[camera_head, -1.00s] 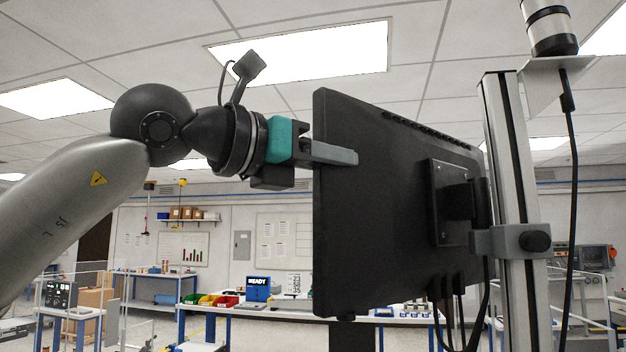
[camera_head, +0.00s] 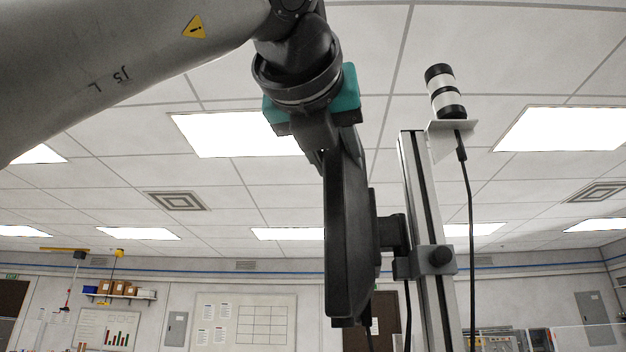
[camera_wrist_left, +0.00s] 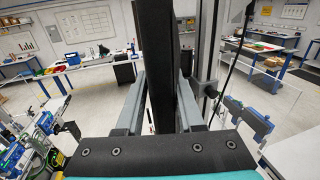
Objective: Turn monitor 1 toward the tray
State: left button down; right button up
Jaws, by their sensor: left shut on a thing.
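Monitor 1 (camera_head: 348,240) is a black flat screen seen nearly edge-on in the head view. It hangs from a clamp bracket (camera_head: 425,262) on an upright aluminium post (camera_head: 420,220). My left gripper (camera_head: 325,150) comes from above and is shut on the monitor's upper edge. In the left wrist view the monitor's dark edge (camera_wrist_left: 160,50) stands between the two grey fingers (camera_wrist_left: 158,105). The screen face is hidden by the viewing angle. The tray cannot be made out for certain. My right gripper is not in view.
A black-and-white signal lamp (camera_head: 445,92) sits on a plate at the post's top, with a cable (camera_head: 470,220) hanging down. The left wrist view shows blue-legged workbenches (camera_wrist_left: 75,65) and blue conveyor parts (camera_wrist_left: 35,130) at lower left.

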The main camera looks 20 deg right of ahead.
aim_at(369, 173)
pick_arm(q)
jog(key=shift+s+d+m, duration=0.3)
jog(key=shift+s+d, duration=0.45)
jog(key=shift+s, duration=0.2)
jog(key=c, duration=0.9)
grip_release()
jog(key=shift+o, duration=0.7)
jog(key=shift+s+d, duration=0.1)
jog(key=shift+o, duration=0.4)
jog(key=shift+s+d, duration=0.15)
jog(key=shift+w+a, duration=0.2)
jog(key=shift+w, duration=0.1)
